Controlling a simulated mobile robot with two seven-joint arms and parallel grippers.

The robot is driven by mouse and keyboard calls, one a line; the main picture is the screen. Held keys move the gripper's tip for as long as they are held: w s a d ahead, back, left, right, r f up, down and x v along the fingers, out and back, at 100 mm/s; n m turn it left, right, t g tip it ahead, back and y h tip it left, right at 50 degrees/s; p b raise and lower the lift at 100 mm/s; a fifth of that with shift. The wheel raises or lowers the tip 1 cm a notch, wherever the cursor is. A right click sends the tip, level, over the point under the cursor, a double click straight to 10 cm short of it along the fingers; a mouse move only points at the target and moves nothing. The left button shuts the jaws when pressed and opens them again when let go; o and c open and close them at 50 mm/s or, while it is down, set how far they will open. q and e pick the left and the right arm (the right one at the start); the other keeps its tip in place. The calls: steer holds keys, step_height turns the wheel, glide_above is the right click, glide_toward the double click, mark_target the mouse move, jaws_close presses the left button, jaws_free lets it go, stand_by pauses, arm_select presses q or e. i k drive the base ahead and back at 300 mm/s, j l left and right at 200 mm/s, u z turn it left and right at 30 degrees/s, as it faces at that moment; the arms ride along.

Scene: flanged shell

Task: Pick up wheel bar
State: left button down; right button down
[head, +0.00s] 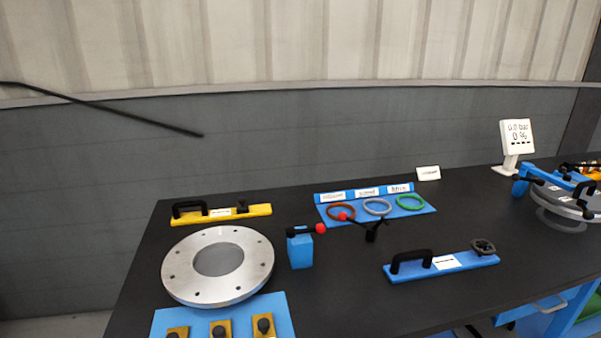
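A blue bar (408,275) lies at the front right of the dark table. It has a black arched handle at its left end, a white label in the middle and a dark wheel-like knob (483,247) at its right end. A yellow bar (258,210) lies at the back left, also with a black arched handle, a white label and a small dark knob. The label texts are too small to read. Neither of my grippers shows in the head view, and nothing touches either bar.
A silver flange ring (185,270) lies left, near a blue block (300,252) carrying a red-ended black bar. A blue tray (425,209) holds coloured rings. A white display (516,138) and a blue-clamped round assembly (556,193) stand right. The table (350,303) is clear left of the blue bar.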

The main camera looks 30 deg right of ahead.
mark_target(431, 265)
steer(key=z, duration=1.75)
steer(key=u, duration=1.5)
steer(key=l+u, duration=0.25)
steer(key=l, duration=0.55)
